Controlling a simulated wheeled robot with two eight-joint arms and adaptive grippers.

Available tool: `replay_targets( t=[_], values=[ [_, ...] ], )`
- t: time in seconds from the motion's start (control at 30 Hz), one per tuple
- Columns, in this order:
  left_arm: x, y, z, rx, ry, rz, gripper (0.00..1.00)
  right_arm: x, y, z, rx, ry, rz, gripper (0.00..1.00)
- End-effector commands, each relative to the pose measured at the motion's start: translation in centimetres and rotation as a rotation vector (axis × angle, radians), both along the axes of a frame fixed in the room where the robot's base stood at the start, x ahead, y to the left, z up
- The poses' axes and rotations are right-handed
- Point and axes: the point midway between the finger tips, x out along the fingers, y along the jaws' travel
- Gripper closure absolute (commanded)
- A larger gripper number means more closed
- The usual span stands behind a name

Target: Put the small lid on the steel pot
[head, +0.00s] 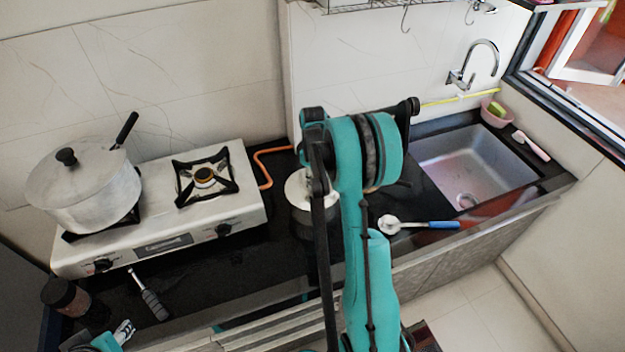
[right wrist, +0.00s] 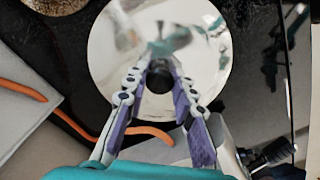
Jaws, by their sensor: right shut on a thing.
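A round, shiny small lid (right wrist: 205,60) with a dark knob (right wrist: 160,78) fills the middle of the right wrist view. My right gripper (right wrist: 160,72) is shut on the knob, one finger on each side. In the head view part of the lid (head: 297,186) shows left of my right arm, which hides the rest and the fingers. A steel-coloured pot body (head: 300,213) shows just under the lid. Whether the lid touches its rim is hidden. My left gripper (head: 124,331) is partly in view at the lower left, its opening unclear.
A large lidded pot (head: 85,190) stands on the stove's (head: 160,240) left burner; the right burner (head: 204,178) is empty. An orange hose (head: 265,170) runs beside the stove. A blue-handled utensil (head: 420,224) lies right of my arm, before the sink (head: 475,170). A brown jar (head: 65,297) stands lower left.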

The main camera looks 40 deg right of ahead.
Motion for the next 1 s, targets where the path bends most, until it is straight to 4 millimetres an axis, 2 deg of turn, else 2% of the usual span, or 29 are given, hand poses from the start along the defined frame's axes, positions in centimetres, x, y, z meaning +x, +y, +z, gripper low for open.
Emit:
replay_targets(
  t=[0.87, 0.9, 0.97, 1.0],
  values=[
    [0.0, 0.0, -0.53, 0.0, 0.0, 0.0, 0.61, -0.1, 0.11, -0.57, 0.002, 0.003, 0.0, 1.0],
    [0.0, 0.0, -0.54, 0.0, 0.0, 0.0, 0.61, -0.11, 0.12, -0.58, 0.003, 0.004, 0.0, 0.64],
    [-0.01, 0.0, -0.54, 0.0, 0.0, 0.0, 0.61, -0.12, 0.12, -0.6, 0.003, 0.004, 0.0, 0.51],
    [-0.01, 0.0, -0.54, 0.0, 0.0, 0.0, 0.61, -0.12, 0.1, -0.6, 0.003, 0.004, 0.0, 0.51]
  ],
)
